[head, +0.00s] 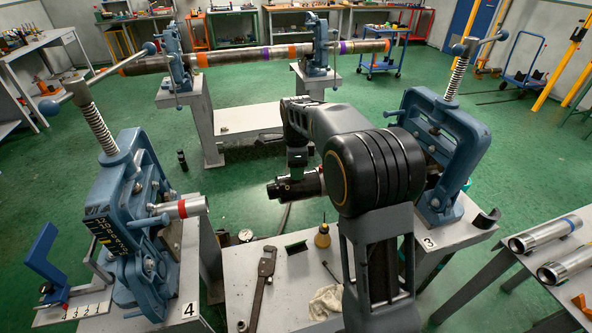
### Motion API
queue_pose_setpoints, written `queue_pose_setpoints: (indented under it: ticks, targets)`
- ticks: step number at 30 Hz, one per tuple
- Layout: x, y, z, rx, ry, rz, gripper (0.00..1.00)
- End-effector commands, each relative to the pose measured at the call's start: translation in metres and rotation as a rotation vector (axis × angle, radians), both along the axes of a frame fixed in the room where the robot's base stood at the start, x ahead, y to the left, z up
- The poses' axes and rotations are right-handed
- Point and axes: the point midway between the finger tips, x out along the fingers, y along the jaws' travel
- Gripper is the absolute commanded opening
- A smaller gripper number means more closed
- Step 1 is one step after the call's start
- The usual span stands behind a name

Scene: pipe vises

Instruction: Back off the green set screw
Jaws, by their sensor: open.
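No green set screw can be made out for certain. A small teal-green piece (467,185) shows at the right side of the blue pipe vise marked 3 (465,130), too small to identify. My black arm stands in front of that vise and hides part of it. My gripper (272,189) is at the arm's end, pointing left above the floor gap between the vises. Its fingers are hard to make out, but it is open and nothing shows in it.
A long banded pipe (235,57) spans two blue vises at the back. Silver pipes (545,234) lie at right.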

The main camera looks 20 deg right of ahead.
Motion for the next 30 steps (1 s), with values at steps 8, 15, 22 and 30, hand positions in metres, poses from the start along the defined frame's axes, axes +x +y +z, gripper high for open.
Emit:
queue_pose_setpoints:
  ticks: [8,15,22,30]
  targets:
    - [-0.0002,-0.0002,-0.0108,0.000,0.000,0.000,0.46]
    - [-0.0001,-0.0002,-0.0107,0.000,-0.001,0.000,0.44]
    - [-0.0001,-0.0003,-0.0105,0.000,-0.001,0.000,0.22]
    - [0.0000,-0.0002,-0.0104,0.000,-0.001,0.000,0.00]
